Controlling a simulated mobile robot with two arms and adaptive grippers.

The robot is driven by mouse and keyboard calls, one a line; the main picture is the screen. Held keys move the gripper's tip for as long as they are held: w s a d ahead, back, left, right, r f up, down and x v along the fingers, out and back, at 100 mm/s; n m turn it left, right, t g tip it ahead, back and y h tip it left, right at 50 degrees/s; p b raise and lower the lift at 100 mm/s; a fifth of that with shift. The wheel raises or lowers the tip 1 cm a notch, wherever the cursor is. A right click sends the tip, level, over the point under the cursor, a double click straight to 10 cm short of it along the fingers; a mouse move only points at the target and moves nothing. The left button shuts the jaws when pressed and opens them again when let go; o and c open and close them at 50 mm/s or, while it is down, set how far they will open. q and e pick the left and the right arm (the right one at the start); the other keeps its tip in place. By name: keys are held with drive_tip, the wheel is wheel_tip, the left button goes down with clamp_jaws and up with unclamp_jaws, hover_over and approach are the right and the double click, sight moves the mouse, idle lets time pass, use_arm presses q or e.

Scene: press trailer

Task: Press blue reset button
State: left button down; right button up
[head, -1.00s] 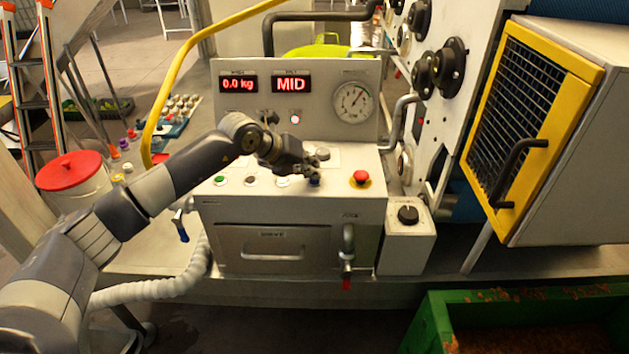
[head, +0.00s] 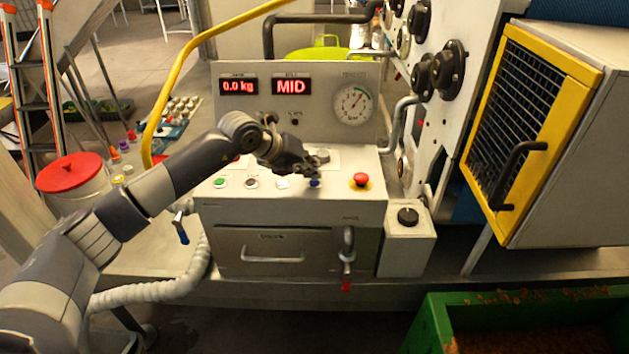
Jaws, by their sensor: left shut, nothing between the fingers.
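The blue reset button (head: 314,183) sits on the sloped top of the grey control console, between a white button (head: 282,183) and the red emergency stop (head: 361,180). My left gripper (head: 318,166) is shut and empty, just above and behind the blue button in the picture, with the fingers pointing right. Whether its fingertips touch the button cannot be told. The display panel (head: 320,112) behind it reads 0.0 kg and MID, and the small indicator lamp (head: 295,119) under the displays is dark. My right gripper is not in view.
A gauge (head: 353,104) is on the panel. A yellow-framed mesh door (head: 530,115) stands at right. A green bin (head: 440,325) is at the lower right.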

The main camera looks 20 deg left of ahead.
sight(311, 181)
use_arm(q)
drive_tip(key=shift+r, duration=0.3)
drive_tip(key=shift+r+p, duration=1.35)
drive_tip(key=shift+r, duration=1.05)
